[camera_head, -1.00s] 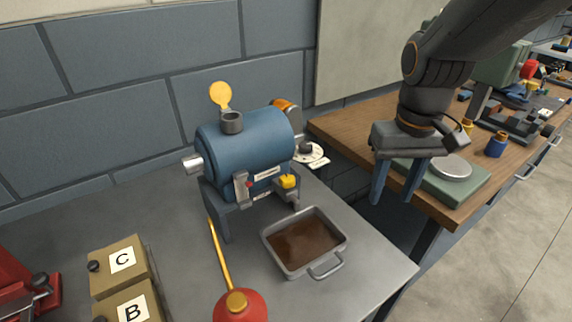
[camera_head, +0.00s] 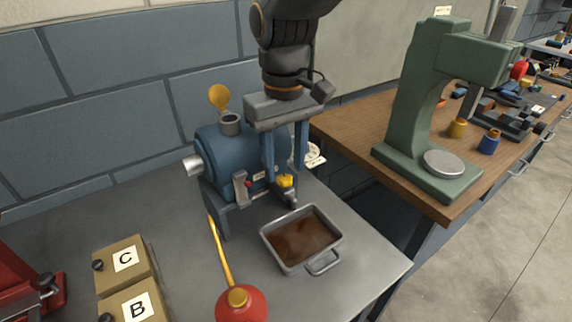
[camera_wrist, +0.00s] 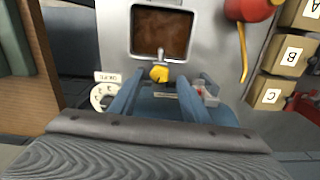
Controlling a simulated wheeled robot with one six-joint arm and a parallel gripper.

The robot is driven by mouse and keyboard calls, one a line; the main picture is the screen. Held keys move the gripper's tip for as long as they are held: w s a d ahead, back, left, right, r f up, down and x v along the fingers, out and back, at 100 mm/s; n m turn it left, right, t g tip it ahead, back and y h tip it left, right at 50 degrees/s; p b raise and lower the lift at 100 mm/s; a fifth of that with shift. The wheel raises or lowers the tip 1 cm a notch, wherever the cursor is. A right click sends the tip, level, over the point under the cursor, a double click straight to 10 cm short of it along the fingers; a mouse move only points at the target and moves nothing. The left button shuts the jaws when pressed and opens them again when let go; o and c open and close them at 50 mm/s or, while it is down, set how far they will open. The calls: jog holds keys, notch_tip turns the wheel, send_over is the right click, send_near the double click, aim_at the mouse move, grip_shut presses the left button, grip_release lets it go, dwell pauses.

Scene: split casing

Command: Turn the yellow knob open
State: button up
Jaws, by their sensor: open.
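The yellow knob (camera_head: 285,181) sits on a small grey tap low on the front of the blue casing (camera_head: 222,155). It also shows in the wrist view (camera_wrist: 159,74), just beyond and between the fingertips. My gripper (camera_head: 286,165) is open, its two fingers pointing down in front of the casing and just above the knob. Whether a finger touches the knob cannot be told. The fingers hide part of the casing's right side in the head view. A grey tray (camera_head: 265,243) with brown liquid stands below the tap.
A red oil can (camera_head: 241,303) with a long yellow spout stands left of the tray. Boxes marked C (camera_head: 125,262) and B (camera_head: 137,305) are at the front left. A white dial (camera_head: 314,156) is right of the casing. A green press (camera_head: 420,110) stands on the wooden bench.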

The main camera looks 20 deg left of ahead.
jog(key=shift+f, duration=0.95)
jog(key=shift+c, duration=0.4)
jog(key=c, duration=1)
jog(key=shift+o, duration=0.2)
jog(key=shift+n+p, duration=0.45)
jog(key=shift+n, duration=0.35)
jog(key=o, duration=1)
jog(key=shift+o, duration=0.2)
